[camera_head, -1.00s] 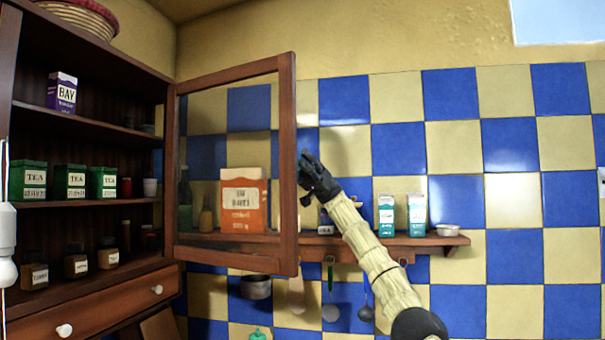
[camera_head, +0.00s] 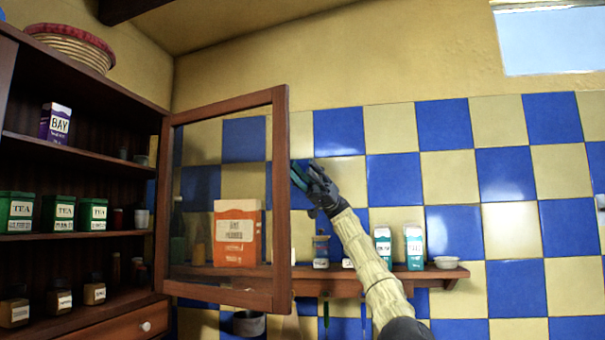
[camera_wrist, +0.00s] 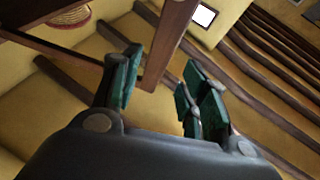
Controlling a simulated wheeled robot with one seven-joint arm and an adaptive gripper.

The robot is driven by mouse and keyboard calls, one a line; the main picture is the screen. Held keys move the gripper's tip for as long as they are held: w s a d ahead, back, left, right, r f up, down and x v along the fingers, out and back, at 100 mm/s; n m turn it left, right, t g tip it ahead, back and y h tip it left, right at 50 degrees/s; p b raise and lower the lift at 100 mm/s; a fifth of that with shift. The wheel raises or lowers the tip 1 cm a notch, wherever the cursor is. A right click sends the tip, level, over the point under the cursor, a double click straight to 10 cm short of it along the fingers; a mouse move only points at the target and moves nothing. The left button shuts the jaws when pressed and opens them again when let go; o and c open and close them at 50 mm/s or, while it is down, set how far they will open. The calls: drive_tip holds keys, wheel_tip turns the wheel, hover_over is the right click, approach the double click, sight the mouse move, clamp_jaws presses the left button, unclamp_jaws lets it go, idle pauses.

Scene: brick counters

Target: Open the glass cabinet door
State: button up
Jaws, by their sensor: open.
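The glass cabinet door (camera_head: 281,200) has a brown wooden frame. It stands swung out to the right of the open cabinet (camera_head: 80,155), whose shelves are uncovered. Wall tiles and an orange box show through or past its pane. In the wrist view my gripper (camera_wrist: 160,88) shows green finger pads spread apart. A wooden bar of the door frame (camera_wrist: 168,45) shows beyond and between the fingers. I cannot tell whether they touch it.
A wall shelf (camera_head: 345,283) behind the door holds the orange box (camera_head: 237,237), two teal-and-white cartons (camera_head: 414,247) and a small bowl (camera_head: 446,262). The cabinet holds green tea tins (camera_head: 60,213) and a purple box (camera_head: 56,124). Free air lies right of my arm.

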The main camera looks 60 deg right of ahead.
drive_tip(key=shift+s+d+r, duration=0.3)
drive_tip(key=shift+d+r, duration=0.05)
drive_tip(key=shift+d, duration=0.4)
drive_tip(key=shift+s+d+r, duration=0.25)
drive_tip(key=shift+d+r, duration=0.1)
drive_tip(key=shift+d, duration=0.35)
